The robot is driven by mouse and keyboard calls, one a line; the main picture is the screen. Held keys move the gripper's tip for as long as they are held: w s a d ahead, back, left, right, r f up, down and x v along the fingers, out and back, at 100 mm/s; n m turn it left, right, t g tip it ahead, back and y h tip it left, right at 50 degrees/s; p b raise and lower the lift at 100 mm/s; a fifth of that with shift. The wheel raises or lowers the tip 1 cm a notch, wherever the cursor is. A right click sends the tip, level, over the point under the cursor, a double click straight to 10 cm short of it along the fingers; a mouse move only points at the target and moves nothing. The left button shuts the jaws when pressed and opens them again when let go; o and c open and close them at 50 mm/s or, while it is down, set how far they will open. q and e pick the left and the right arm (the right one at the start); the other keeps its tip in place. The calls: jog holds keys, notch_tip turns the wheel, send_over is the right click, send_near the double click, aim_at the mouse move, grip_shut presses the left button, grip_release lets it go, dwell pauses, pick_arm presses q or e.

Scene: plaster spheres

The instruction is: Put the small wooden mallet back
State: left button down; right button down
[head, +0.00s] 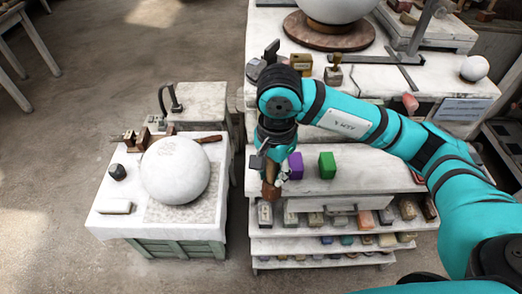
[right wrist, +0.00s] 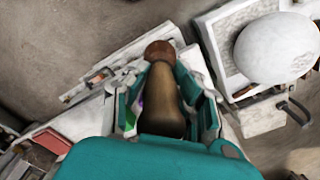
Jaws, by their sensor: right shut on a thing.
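My right gripper (head: 272,172) points down in front of the stepped white shelf, left of a purple block. It is shut on a brown wooden thing that looks like the small wooden mallet (head: 270,190). In the right wrist view the mallet (right wrist: 160,95) lies between the fingers (right wrist: 165,100), with a thick tan body and a darker rounded end. In the head view most of it is hidden by the gripper, and its lower end is just above the shelf's row of small blocks. I cannot tell if it touches anything. My left gripper is not in view.
The shelf (head: 355,160) holds a purple block (head: 296,166), a green block (head: 327,166) and rows of small blocks. At left, a low table (head: 105,222) carries a large plaster sphere (head: 175,170), a dark lump (head: 118,172) and wooden tools. Floor shows between them.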

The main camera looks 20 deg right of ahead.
jog(key=w+f+p, duration=0.1)
jog(key=w, duration=0.2)
jog(key=w+f+p, duration=0.1)
jog(key=w+p, duration=0.1)
jog(key=w, duration=0.1)
jog(key=w+d+f+p, duration=0.1)
jog(key=w+f+p, duration=0.1)
jog(key=w, duration=0.2)
jog(key=shift+f, duration=0.2)
jog(key=shift+f, duration=0.15)
jog(key=c, duration=1.1)
grip_release()
